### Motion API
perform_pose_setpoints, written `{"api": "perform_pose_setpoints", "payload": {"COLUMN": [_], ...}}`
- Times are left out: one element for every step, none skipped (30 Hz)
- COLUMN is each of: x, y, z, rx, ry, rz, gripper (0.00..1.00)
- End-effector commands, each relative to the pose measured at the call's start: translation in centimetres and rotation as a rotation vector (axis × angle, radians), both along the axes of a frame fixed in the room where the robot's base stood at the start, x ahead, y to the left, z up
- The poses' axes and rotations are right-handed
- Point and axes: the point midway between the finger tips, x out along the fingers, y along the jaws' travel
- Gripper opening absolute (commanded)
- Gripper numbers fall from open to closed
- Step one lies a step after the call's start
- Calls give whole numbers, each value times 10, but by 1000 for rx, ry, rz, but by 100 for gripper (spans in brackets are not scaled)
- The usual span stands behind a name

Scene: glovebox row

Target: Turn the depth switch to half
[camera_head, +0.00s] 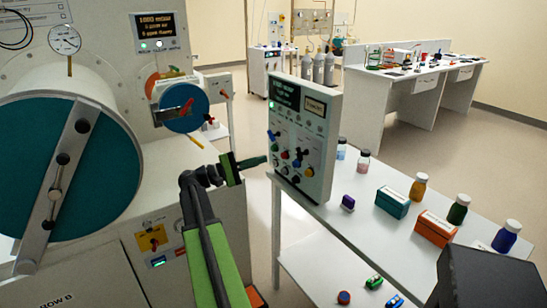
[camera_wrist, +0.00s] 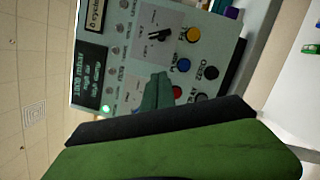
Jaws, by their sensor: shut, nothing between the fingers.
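An upright grey control panel (camera_head: 302,140) stands on the left end of the white bench and fills the upper middle of the wrist view (camera_wrist: 150,20). It bears a dark display, a green lamp, coloured buttons and dark knobs. A black pointer knob (camera_wrist: 160,35) shows beside a yellow button (camera_wrist: 193,34). The lettering is too small and tilted to tell which knob is the depth switch. My gripper (camera_head: 262,161) is shut and empty, its tips close to the panel's left edge. In the wrist view the fingers (camera_wrist: 156,88) cover part of the panel's face; contact cannot be told.
A glovebox with a big teal round door (camera_head: 85,175) stands on the left. The white bench (camera_head: 350,222) carries small bottles, a teal box (camera_head: 391,203) and an orange box (camera_head: 435,230) right of the panel. Open floor lies behind.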

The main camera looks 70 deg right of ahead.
Motion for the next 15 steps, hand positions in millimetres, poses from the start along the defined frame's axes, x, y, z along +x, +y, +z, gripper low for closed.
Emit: {"api": "perform_pose_setpoints", "payload": {"x": [-6,-10,-15,-19,-24,-30,-34,-39,-45,-49,-54,-59,-63,-69,-74], "y": [-5,-8,-14,-18,-23,-29,-33,-38,-44,-49,-53,-59,-62,-54,-50], "z": [2,3,4,4,5,6,7,8,9,9,10,11,12,18,21], "rx": [1,0,0,0,0,1,0,1,0,0,1,1,1,0,0], "ry": [-1,0,-1,-2,-2,-2,-1,-2,-2,-2,-2,-2,-3,-2,-2], "rz": [0,-1,0,1,1,1,3,1,3,4,2,4,5,6,6], "gripper": [0,0,0,0,0,0,0,0,0,0,0,0,0,0,0]}}
